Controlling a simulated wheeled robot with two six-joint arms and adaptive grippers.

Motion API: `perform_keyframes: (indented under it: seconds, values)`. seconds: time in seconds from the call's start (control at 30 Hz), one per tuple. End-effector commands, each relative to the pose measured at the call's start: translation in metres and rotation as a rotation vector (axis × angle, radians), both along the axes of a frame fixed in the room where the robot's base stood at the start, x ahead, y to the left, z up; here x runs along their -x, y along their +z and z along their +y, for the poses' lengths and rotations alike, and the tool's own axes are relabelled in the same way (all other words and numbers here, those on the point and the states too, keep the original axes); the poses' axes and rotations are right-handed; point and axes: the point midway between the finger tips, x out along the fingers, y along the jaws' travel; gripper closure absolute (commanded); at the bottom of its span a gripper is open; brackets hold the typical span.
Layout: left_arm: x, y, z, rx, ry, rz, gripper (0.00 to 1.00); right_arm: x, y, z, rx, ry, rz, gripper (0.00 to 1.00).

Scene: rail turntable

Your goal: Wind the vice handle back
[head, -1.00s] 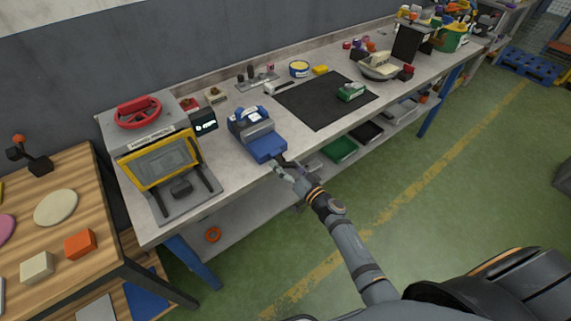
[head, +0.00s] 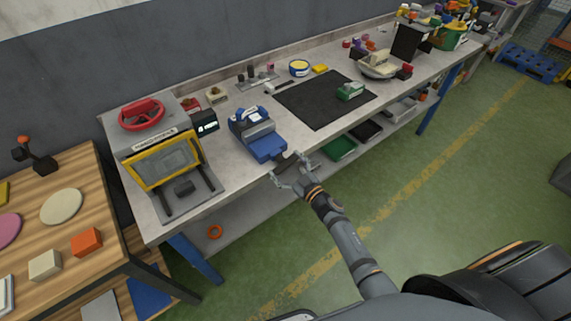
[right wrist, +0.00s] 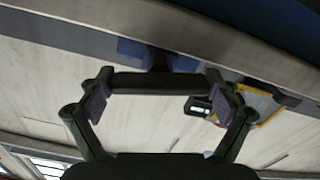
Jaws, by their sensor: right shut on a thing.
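The blue bench vice (head: 258,135) stands at the front edge of the grey workbench. Its dark handle bar (head: 286,163) sticks out in front, just past the bench edge. My right gripper (head: 289,166) is at the handle, its fingers spread wide at the two ends of the bar and shut on it. In the right wrist view the dark handle (right wrist: 168,83) spans between the finger pads, with part of the blue vice (right wrist: 155,55) behind it. My left gripper is in neither current view.
A furnace with a yellow-framed door (head: 163,163) and red wheel (head: 141,113) stands left of the vice. A black mat (head: 318,100) bearing a green item (head: 350,91) lies to the right. A wooden table (head: 70,240) is at the left. The floor in front is open.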

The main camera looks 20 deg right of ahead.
Motion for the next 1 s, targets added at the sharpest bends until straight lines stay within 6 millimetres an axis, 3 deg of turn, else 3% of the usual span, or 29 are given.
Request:
perform_keyframes:
  seconds: [1.0]
  values:
    - [0.0, -0.019, 0.0, 0.0, 0.0, 0.0, 0.6, 0.0, -0.002, 0.0, 0.91, 0.001, -0.33, 0.41]
